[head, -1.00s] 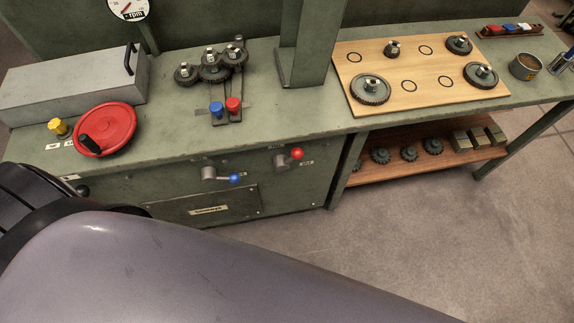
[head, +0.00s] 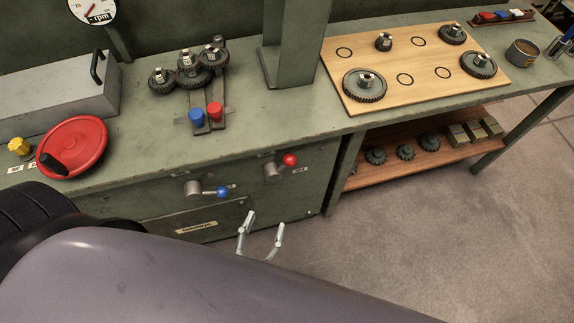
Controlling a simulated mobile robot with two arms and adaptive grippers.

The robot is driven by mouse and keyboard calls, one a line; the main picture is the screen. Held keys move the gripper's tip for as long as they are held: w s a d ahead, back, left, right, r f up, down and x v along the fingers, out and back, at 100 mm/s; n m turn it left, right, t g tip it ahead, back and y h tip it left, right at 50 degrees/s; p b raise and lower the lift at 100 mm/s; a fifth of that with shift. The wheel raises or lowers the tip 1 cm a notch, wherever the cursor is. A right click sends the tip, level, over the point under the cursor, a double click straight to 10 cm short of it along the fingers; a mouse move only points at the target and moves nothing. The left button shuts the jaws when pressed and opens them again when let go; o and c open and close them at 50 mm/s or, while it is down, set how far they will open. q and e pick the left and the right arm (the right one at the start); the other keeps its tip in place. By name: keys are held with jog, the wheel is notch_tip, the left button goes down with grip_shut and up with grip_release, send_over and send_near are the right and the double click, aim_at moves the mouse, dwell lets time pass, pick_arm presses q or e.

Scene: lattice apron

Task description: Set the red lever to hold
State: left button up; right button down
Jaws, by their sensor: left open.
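The red lever (head: 290,160) is on the front panel of the green bench. Its grey hub (head: 272,172) sits to the lower left of its red ball knob, so the arm points up and to the right. Small labels lie around it, too small to read. My left gripper (head: 264,228) shows two pale fingers, spread apart and empty, below the lever in the picture and not touching it. The rest of that gripper is hidden behind my own arm. My right gripper is not in view.
A blue-knobbed lever (head: 222,192) sits left of the red one. On the bench top are a red handwheel (head: 73,147), a blue knob (head: 197,117) and a red knob (head: 215,111) on sliders, and a wooden gear board (head: 385,77). The floor at right is clear.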

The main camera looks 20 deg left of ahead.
aim_at(281, 166)
pick_arm(q)
jog(key=w+p, duration=0.1)
jog(key=w, duration=1.6)
jog(key=shift+w+r+p, duration=0.2)
jog(key=shift+w+p, duration=0.05)
jog(key=shift+p, duration=0.1)
jog(key=shift+a, duration=0.1)
jog(key=shift+c, duration=0.4)
jog(key=shift+s, duration=0.1)
grip_shut()
